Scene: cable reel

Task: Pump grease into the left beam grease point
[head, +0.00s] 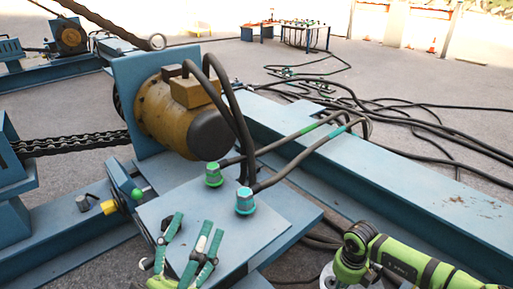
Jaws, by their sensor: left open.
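My left gripper (193,232) is open at the bottom, left of centre. Its green and dark fingers point up in front of a flat blue plate (250,222), and nothing is seen held between them. A green knob (136,194) is just right of the collar. I cannot tell which of these is the grease point. My green right arm enters at lower right; its gripper is not seen.
A chain (75,143) runs left. A long blue beam (390,190) crosses the right side. Loose cables (400,125) lie on the floor behind.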

